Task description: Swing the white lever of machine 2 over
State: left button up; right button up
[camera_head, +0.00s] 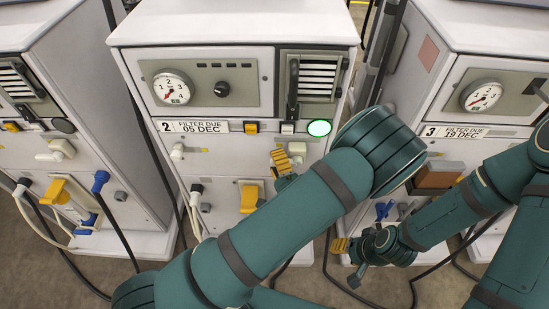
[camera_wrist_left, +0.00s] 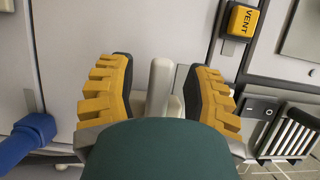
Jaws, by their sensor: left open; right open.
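Machine 2 (camera_head: 219,58), a white cabinet with a round gauge and a "2 FILTER DUE 05 DEC" label, stands in the middle of the head view. Its white lever (camera_head: 297,148) is at the right of the front, below the lit green lamp. In the left wrist view the white lever (camera_wrist_left: 160,85) stands between the yellow fingers of my left gripper (camera_wrist_left: 157,92). These fingers are open; gaps show beside the lever. In the head view my left gripper (camera_head: 283,161) is partly hidden by my arm. My right gripper (camera_head: 341,245) is open and empty, low between machines 2 and 3.
A yellow VENT button (camera_wrist_left: 242,20) is near the left gripper, and a blue connector (camera_wrist_left: 36,130) is at the left of the wrist view. Machine 1 (camera_head: 62,80) and machine 3 (camera_head: 440,75) flank machine 2. Dark cables (camera_head: 120,255) run over the floor.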

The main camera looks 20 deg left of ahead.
pick_arm(q)
jog(key=shift+c, duration=0.4)
grip_shut()
